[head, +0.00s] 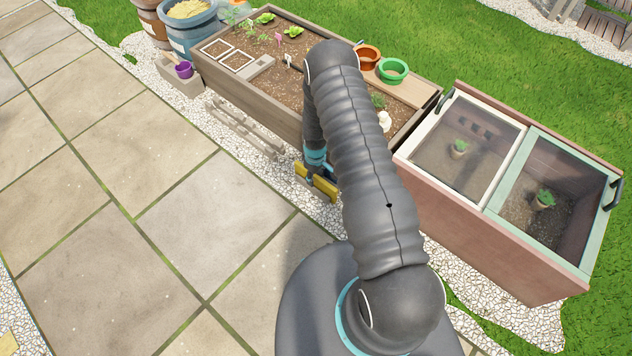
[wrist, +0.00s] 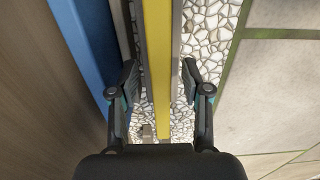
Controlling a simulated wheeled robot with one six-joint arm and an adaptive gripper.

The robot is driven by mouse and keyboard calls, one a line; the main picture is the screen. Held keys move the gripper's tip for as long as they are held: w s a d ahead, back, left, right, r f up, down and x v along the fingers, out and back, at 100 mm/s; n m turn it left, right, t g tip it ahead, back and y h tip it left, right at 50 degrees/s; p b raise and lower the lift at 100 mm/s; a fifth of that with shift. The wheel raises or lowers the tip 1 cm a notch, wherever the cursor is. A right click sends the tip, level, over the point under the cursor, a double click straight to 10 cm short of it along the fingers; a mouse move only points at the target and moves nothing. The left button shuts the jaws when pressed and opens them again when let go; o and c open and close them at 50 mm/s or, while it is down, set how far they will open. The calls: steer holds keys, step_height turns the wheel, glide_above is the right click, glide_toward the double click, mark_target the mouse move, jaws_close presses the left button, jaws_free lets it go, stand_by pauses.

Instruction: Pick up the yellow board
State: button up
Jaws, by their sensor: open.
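The yellow board (head: 316,181) is low beside the planter's front wall, partly hidden by my arm in the head view. In the wrist view the yellow board (wrist: 157,60) runs upright through the middle, its narrow edge facing the camera. My gripper (wrist: 160,78) is open, with one finger on each side of the yellow board and gaps showing between. In the head view my gripper (head: 318,168) is small and mostly hidden at the board. A blue board (wrist: 88,45) stands just left of the left finger.
The wooden planter (head: 240,94) stands behind the board, with pots on its shelf. A slatted grey rack (head: 238,130) lies along it to the left. A cold frame (head: 490,215) with glazed lids stands right. White gravel and open paving (head: 120,200) lie in front.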

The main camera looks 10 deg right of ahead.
jaws_close()
steer(key=shift+r, duration=0.1)
